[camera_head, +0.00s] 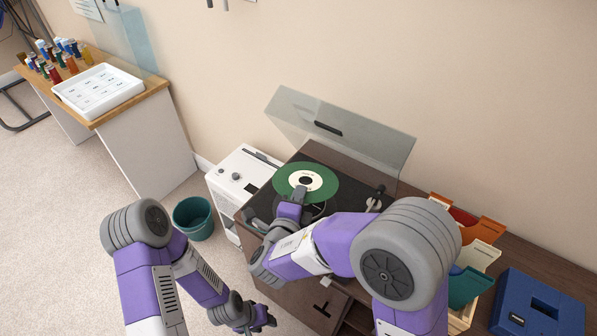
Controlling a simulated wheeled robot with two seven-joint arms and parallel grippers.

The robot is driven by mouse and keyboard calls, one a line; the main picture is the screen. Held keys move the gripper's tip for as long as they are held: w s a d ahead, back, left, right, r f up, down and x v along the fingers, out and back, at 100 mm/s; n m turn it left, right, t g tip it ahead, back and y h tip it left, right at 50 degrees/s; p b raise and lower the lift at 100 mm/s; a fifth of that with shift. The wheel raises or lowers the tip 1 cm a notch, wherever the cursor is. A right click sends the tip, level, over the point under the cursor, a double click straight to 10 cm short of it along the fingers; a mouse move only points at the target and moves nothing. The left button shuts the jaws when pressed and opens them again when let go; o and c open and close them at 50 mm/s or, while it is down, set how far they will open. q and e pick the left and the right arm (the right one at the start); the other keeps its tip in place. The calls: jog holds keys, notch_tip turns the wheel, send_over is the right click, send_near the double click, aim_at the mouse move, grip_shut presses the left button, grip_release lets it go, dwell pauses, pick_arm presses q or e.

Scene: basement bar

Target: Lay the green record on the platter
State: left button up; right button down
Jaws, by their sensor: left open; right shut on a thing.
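The green record (325,188) has a white label and a dark centre. It is over the turntable (372,186), whose clear lid stands open behind it. My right gripper (300,194) is shut on the record's near edge. Part of the dark platter (316,209) shows below the record; the rest is hidden by the record and my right arm. I cannot tell whether the record touches the platter. The tonearm (374,204) is to the right of the record. My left gripper (266,321) is open and empty, low in front of the cabinet.
The raised lid (345,130) closes off the back. Coloured record sleeves or bins (478,256) and a blue case (540,305) stand at the right. A white device (238,180) and a teal bin (194,217) are at the left. A side table (150,88) holds a white tray and bottles.

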jog(key=shift+s+f+b, duration=0.25)
jog(key=shift+f+b, duration=0.05)
jog(key=shift+b, duration=0.15)
notch_tip(320, 180, down, 4)
jog(key=b, duration=0.4)
jog(key=shift+r, duration=0.25)
jog(key=shift+f, duration=0.7)
jog(key=shift+f+p, duration=0.35)
jog(key=shift+f, duration=0.05)
dwell(1.1)
